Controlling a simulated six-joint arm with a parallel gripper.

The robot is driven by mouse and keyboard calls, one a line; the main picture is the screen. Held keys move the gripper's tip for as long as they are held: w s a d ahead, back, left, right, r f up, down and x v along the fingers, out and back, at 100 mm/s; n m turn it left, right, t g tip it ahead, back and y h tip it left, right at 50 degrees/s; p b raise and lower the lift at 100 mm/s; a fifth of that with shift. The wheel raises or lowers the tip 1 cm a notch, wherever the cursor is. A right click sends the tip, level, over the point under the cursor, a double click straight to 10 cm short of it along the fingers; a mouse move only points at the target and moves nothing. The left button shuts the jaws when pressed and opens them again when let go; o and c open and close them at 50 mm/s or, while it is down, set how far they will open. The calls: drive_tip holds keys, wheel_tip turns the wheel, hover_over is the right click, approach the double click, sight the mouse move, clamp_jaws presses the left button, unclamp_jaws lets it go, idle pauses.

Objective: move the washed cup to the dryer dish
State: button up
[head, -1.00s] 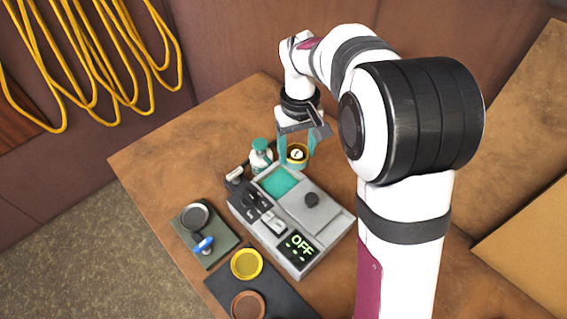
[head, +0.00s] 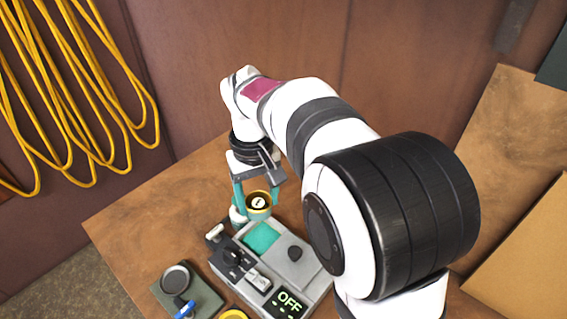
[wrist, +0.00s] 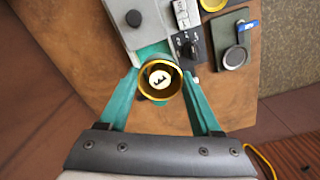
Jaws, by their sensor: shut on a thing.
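My gripper (head: 257,204) is shut on the cup (head: 258,202), a small round yellow cup with a white, dark-marked disc inside. The gripper holds it upright just beyond the back edge of the grey machine. In the wrist view the cup (wrist: 160,80) sits between the teal fingers, its opening facing the camera. A dark round dish (head: 175,278) stands on a grey-green plate with a blue handle (head: 185,309), left of the machine. A yellow dish (head: 233,315) is cut off at the bottom edge. I cannot tell which is the dryer dish.
The grey machine (head: 308,262) has a teal basin (head: 262,237), a dark knob, switches and a display reading OFF. Bare table (head: 130,235) lies to the left.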

drive_tip(key=s+a+f+n, duration=0.3)
drive_tip(key=a+f, duration=0.3)
drive_tip(key=a, duration=0.5)
drive_tip(key=s+a+f+n, duration=0.25)
drive_tip(key=a+f, duration=0.35)
drive_tip(key=a, duration=0.4)
drive_tip(key=shift+n, duration=0.35)
drive_tip(key=shift+w+a+f, duration=0.1)
drive_tip(key=shift+w+f, duration=0.05)
drive_tip(key=shift+f, duration=2.5)
drive_tip(key=shift+f, duration=0.55)
drive_tip(key=o, duration=1.1)
wheel_tip(320, 180, up, 11)
